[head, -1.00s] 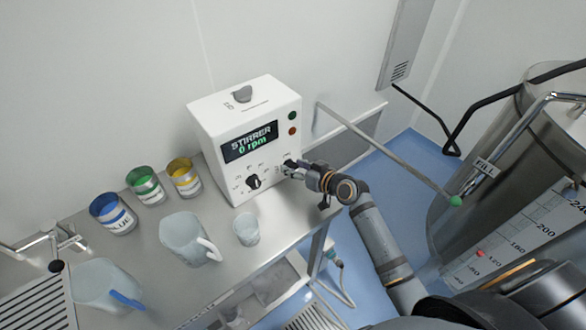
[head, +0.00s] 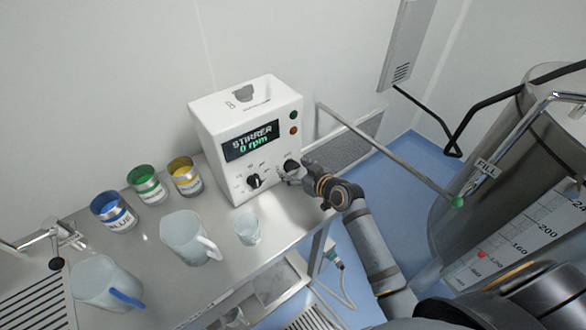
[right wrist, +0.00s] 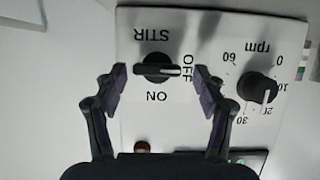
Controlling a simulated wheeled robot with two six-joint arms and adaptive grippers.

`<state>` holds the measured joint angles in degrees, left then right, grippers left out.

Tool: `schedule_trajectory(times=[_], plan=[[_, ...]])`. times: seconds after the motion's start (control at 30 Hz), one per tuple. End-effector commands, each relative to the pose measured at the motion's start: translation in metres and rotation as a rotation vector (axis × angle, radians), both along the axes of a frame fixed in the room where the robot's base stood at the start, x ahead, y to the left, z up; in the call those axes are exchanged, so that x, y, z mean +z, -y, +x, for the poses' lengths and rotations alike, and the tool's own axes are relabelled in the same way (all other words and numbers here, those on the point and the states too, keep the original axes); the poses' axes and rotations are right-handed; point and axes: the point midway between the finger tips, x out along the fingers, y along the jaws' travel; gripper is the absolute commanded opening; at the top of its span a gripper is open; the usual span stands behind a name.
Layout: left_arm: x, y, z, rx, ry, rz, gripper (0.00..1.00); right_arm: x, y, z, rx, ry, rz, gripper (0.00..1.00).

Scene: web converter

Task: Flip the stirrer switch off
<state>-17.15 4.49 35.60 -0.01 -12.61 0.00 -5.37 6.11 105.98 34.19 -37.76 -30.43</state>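The white stirrer box (head: 215,120) stands on the bench, its display reading "STIRRER 0 rpm". Its black stirrer switch (head: 291,166) is at the lower right of the front panel. In the right wrist view, where the labels appear upside down, the white line on the switch (right wrist: 155,70) points to "OFF"; "ON" is on another side. My right gripper (right wrist: 161,76) is open, with one finger on each side of the switch and visible gaps between. In the head view the right gripper (head: 285,178) is just in front of the panel. My left gripper is not in view.
A black rpm knob (head: 254,181) sits left of the switch; in the right wrist view the rpm knob (right wrist: 260,88) is close to one finger. Blue, green and yellow cans, a jug (head: 186,238) and a small cup (head: 247,229) stand on the bench. A steel tank (head: 510,140) is at right.

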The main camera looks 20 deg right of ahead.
Motion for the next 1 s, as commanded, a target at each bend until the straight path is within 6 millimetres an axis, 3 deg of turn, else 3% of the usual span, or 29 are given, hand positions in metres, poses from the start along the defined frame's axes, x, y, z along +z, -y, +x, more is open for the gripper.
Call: schedule_trajectory(times=[0.33, 0.73, 1.0], plan=[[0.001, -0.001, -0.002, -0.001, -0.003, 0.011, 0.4, 0.005, 0.003, -0.006, -0.001, 0.005, -0.002, 0.72], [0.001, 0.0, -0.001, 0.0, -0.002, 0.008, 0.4, 0.04, 0.027, -0.087, 0.006, 0.002, -0.01, 0.72], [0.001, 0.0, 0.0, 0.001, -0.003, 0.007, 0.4, 0.048, 0.033, -0.103, -0.001, 0.003, -0.005, 0.72]])
